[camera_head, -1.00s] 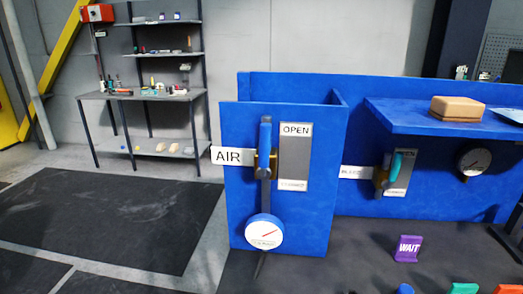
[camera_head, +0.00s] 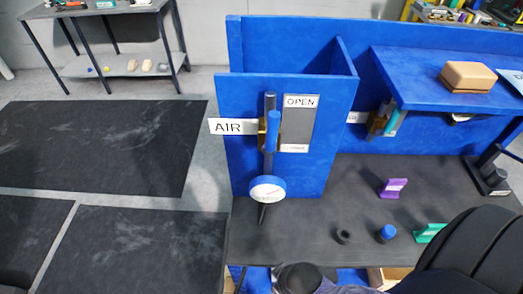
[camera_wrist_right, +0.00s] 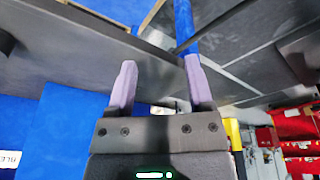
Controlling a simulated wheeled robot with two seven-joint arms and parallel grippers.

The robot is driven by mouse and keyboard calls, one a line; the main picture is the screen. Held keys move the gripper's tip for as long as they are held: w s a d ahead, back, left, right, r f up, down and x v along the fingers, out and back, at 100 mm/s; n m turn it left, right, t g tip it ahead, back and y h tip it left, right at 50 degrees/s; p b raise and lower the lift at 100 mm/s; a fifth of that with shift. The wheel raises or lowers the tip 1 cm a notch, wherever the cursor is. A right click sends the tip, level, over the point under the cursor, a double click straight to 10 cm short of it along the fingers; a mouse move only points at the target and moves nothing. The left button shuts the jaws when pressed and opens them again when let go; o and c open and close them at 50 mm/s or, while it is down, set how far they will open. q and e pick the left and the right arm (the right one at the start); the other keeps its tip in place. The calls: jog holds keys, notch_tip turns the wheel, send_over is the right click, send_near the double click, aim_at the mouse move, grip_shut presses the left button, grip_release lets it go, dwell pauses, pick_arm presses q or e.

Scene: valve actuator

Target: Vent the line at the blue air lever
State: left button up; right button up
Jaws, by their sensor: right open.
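The blue air lever (camera_head: 272,132) is on the front of a blue panel (camera_head: 237,165), beside the white AIR label (camera_head: 228,127). Its handle stands upright along a dark vertical pipe, left of the grey plate (camera_head: 299,125) marked OPEN at its top. A round white gauge (camera_head: 267,189) sits below it. My right gripper (camera_wrist_right: 158,82) shows in the right wrist view with its two purple fingers apart and nothing between their tips. A blue bar (camera_wrist_right: 185,28) rises beyond its right finger; I cannot tell what it is. My left gripper is not in view.
A second lever with a teal handle (camera_head: 394,122) is under the blue shelf (camera_head: 415,72), which holds a tan block (camera_head: 467,76). A purple sign (camera_head: 393,188), a blue knob (camera_head: 387,232) and a green piece (camera_head: 429,232) stand on the dark table (camera_head: 330,205).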

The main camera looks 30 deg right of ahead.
jog(key=w+d+r+t+p, duration=0.1)
jog(key=w+r+t+p, duration=0.15)
jog(key=r, duration=0.65)
jog(key=w+d+r+t+p, duration=0.15)
jog(key=r+p, duration=0.25)
jog(key=r, duration=0.5)
jog(key=n+t+y+p, duration=0.2)
jog(key=n+t+y, duration=0.45)
jog(key=y, duration=0.55)
send_near(271, 138)
notch_tip(271, 138, up, 3)
jog(key=w, duration=0.3)
jog(key=x, duration=0.9)
jog(key=shift+a+r+y, duration=0.2)
jog(key=shift+a+y, duration=0.1)
jog(key=shift+a, duration=0.3)
jog(key=shift+s, duration=0.1)
jog(key=shift+c, duration=0.3)
grip_shut()
